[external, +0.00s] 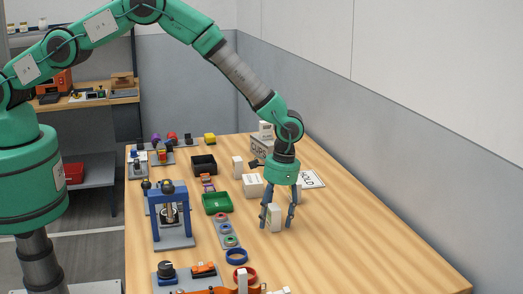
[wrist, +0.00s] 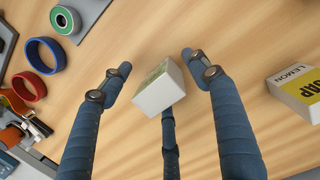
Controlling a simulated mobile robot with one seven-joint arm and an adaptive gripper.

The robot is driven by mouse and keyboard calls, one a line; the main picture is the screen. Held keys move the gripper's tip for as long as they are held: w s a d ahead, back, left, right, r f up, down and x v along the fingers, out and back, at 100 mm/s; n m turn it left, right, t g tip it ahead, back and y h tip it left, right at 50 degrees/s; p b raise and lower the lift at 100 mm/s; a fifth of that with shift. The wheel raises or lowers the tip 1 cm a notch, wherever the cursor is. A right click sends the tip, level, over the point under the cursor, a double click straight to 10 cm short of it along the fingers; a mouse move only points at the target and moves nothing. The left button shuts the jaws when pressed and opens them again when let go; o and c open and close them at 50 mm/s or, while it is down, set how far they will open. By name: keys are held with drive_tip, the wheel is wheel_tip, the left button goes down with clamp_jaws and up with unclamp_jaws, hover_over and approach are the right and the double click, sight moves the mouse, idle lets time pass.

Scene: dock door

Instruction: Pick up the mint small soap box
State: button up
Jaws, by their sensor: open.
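The small soap box (wrist: 158,88), white with a green printed face, stands on the wooden table between my fingers in the wrist view. In the external view the same pale box (external: 274,217) shows between the fingertips. My gripper (external: 277,224) points down over it. In the wrist view my gripper (wrist: 157,65) is open, with visible gaps between the box and the left and right fingers. A third finger shows below the box. I cannot tell whether it touches the box. The word mint is not readable.
A soap box marked LEMON (wrist: 297,90) lies to the right in the wrist view. The table's right front is clear.

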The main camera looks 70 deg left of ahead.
sight(271, 207)
clamp_jaws()
drive_tip(key=shift+r, duration=0.25)
drive_tip(key=shift+r, duration=0.9)
drive_tip(key=shift+s+a+r+b, duration=0.1)
drive_tip(key=shift+s+r+b, duration=0.2)
drive_tip(key=shift+r, duration=0.4)
drive_tip(key=s+a, duration=0.1)
drive_tip(key=s, duration=0.3)
drive_tip(key=s+a+r, duration=0.1)
drive_tip(key=s+a, duration=0.1)
drive_tip(key=s, duration=0.3)
drive_tip(key=s+a+b, duration=0.1)
drive_tip(key=s+a, duration=0.1)
drive_tip(key=s, duration=0.3)
drive_tip(key=shift+s+a+r, duration=0.15)
drive_tip(key=shift+s+r, duration=0.05)
